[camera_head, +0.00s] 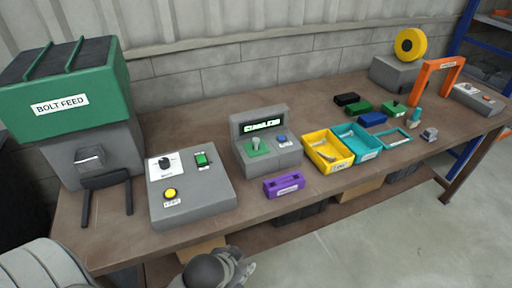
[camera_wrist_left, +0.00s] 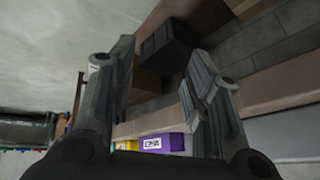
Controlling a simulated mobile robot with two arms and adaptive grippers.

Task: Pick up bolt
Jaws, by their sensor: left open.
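No loose bolt can be clearly made out. A green bin labelled BOLT FEED (camera_head: 62,103) tops a grey feeder (camera_head: 92,155) at the left end of the bench, with a small outlet on its front. A small grey peg-like piece (camera_head: 256,144) stands on the green pad of a grey tester with a lit display; I cannot tell if it is a bolt. My left gripper (camera_head: 243,268) is low in front of the bench edge, below and apart from these things. In the left wrist view its two fingers (camera_wrist_left: 155,72) are spread with nothing between them. My right gripper is out of view.
A grey control box (camera_head: 192,186) with yellow and green buttons stands beside the feeder. A purple block (camera_head: 284,185) lies near the front edge of the bench (camera_head: 350,192). Yellow (camera_head: 326,151) and teal (camera_head: 355,143) bins and an orange arch (camera_head: 438,66) stand farther right. Boxes sit underneath.

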